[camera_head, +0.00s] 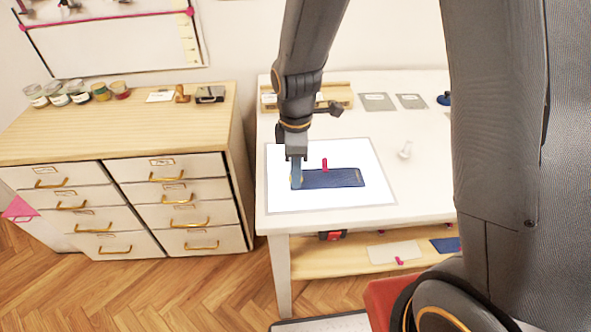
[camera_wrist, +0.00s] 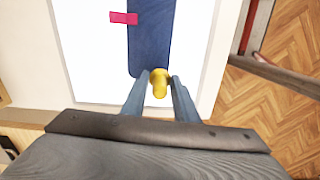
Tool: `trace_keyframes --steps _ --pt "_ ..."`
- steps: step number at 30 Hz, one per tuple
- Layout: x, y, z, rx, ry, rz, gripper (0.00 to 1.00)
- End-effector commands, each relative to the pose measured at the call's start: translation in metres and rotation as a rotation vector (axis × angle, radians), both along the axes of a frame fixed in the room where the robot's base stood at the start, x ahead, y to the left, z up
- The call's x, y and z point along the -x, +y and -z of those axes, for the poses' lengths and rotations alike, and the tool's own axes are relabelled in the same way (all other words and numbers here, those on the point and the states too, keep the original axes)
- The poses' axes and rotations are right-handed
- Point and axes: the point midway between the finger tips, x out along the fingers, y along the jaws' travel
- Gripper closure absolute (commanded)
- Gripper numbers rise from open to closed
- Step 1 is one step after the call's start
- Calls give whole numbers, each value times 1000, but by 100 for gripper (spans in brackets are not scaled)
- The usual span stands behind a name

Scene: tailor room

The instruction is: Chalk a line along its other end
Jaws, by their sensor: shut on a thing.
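A dark blue strip of cloth (camera_head: 335,178) lies flat on a white sheet (camera_head: 378,195) on the table. A pink clip or marker (camera_head: 324,164) sits at its far long edge, and it also shows in the wrist view (camera_wrist: 124,18). My gripper (camera_head: 296,180) points down at the left end of the cloth. In the wrist view my gripper (camera_wrist: 160,98) is shut on a yellow piece, apparently the chalk (camera_wrist: 159,82), right at the cloth's near end (camera_wrist: 150,60). Whether its tip touches the cloth cannot be told.
The white table (camera_head: 430,180) carries a small white object (camera_head: 405,150), grey cards (camera_head: 378,101) and a wooden rack (camera_head: 345,94) at the back. A shelf (camera_head: 350,256) lies below. A drawer cabinet (camera_head: 130,150) with several jars stands at left.

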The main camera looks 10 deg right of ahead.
Motion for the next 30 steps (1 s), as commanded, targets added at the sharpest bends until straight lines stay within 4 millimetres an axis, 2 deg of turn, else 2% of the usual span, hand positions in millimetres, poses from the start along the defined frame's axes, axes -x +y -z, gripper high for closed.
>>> trace_keyframes --steps 30 --pt "0 0 7 0 0 0 94"
